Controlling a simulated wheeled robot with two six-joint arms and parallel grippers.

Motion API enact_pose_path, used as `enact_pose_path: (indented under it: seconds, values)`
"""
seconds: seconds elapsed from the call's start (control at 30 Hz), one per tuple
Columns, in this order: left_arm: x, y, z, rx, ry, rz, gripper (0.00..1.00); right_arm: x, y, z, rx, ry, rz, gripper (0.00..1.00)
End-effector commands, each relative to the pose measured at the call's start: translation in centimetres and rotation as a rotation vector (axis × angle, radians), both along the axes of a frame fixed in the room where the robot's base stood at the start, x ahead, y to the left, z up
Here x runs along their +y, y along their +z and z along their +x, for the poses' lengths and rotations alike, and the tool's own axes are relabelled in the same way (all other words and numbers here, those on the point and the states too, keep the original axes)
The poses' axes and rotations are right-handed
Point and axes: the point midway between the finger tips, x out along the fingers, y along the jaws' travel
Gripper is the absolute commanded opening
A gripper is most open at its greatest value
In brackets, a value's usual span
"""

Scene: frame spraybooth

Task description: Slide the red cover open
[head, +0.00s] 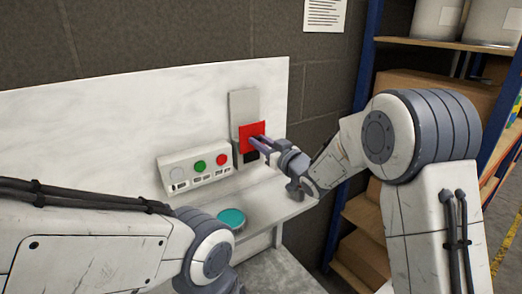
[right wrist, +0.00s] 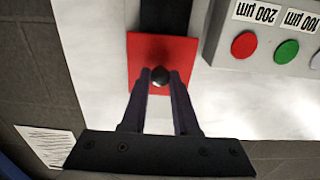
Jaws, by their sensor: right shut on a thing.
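The red cover (head: 251,130) is a flat red plate on a grey upright panel (head: 243,103) against the white backboard. In the right wrist view the red cover (right wrist: 148,50) has a dark round knob (right wrist: 159,75) at its middle. My right gripper (head: 253,142) is at the cover, its two fingers shut on the knob; the fingertips show on either side of it in the right wrist view (right wrist: 160,78). A dark area shows below the cover in the head view. My left arm crosses the lower left of the head view, and its gripper is not visible.
A sloped box (head: 195,168) with white, green and red buttons stands just left of the cover. A teal disc (head: 231,218) lies on the ledge in front. Shelves with boxes (head: 435,92) and buckets stand at the right.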

Motion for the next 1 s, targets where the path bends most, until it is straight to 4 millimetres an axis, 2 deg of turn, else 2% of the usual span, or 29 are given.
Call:
enact_pose_path:
  seconds: [0.03,0.17,0.53,0.57,0.6,0.63,1.0]
  values:
    - [0.0,1.3,0.0,0.0,0.0,0.0,0.5,-0.1,2.2,0.0,-0.007,-0.002,0.002,0.0]
    - [0.0,2.1,0.0,0.0,0.0,0.0,0.5,-0.1,3.9,0.1,-0.006,-0.001,0.002,0.0]
    - [0.0,2.0,0.0,0.0,0.0,0.0,0.5,-0.1,4.2,0.0,-0.005,-0.002,0.003,0.0]
    - [0.0,2.0,0.0,0.0,0.0,0.0,0.5,-0.1,4.1,0.0,-0.004,-0.002,0.003,0.36]
    - [0.0,2.0,0.0,0.0,0.0,0.0,0.5,-0.1,4.1,0.0,-0.004,-0.002,0.003,0.51]
    - [0.0,2.0,0.0,0.0,0.0,0.0,0.5,-0.1,4.1,0.0,-0.004,-0.002,0.003,0.58]
    - [0.0,1.8,0.0,0.0,0.0,0.0,0.5,-0.3,4.0,-0.3,-0.002,-0.001,0.002,0.58]
